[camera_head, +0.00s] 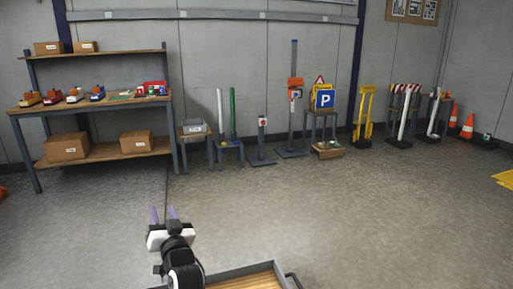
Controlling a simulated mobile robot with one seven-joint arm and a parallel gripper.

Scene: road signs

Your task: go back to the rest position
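My gripper (164,214) shows at the lower left of the head view, above the bare floor. Its two purple fingers stand apart with a gap between them, and nothing shows in the gap. It touches nothing that I can see. My arm reaches up from the bottom edge, next to a wooden tray (249,282) with a grey rim that is cut off by the frame.
A wooden shelf (100,104) with boxes and toy vehicles stands at the back left. Signs and posts line the back wall, including a blue parking sign (325,99), a yellow stand (364,115) and orange cones (467,127). The middle floor (330,205) is clear.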

